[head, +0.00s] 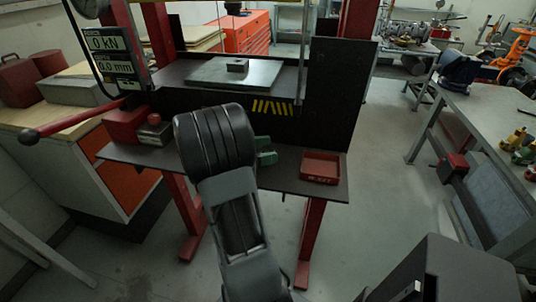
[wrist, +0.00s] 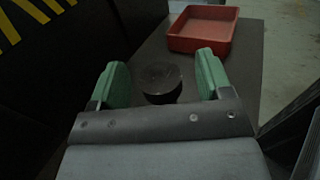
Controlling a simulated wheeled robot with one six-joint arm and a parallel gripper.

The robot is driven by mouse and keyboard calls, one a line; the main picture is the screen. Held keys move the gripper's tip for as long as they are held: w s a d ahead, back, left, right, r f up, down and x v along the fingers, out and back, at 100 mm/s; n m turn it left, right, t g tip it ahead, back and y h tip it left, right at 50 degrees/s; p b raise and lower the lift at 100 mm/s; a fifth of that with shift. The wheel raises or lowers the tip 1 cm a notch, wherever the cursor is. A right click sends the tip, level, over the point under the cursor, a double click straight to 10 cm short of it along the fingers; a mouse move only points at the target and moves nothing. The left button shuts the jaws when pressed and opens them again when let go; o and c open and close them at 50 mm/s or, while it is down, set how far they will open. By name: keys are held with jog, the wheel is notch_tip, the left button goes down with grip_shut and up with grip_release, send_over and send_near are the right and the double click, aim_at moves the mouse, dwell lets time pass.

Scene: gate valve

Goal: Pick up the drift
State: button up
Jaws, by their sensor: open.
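A dark, round-topped cylinder, seemingly the drift (wrist: 160,76), stands on the black shelf (wrist: 262,50) in the wrist view. My gripper (wrist: 163,70) has its two green fingers open, one on each side of the cylinder. In the head view, my gripper (head: 266,150) shows only as green finger parts low over the shelf. My arm hides the cylinder there.
A red tray (head: 320,181) sits on the shelf to the right; it also shows in the wrist view (wrist: 198,46). A black upright panel (head: 335,95) stands behind. A red box (head: 125,125) and a small block (head: 154,132) lie at left. A workbench (head: 480,115) stands far right.

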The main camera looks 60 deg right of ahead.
jog(key=shift+d, duration=0.1)
jog(key=c, duration=1.2)
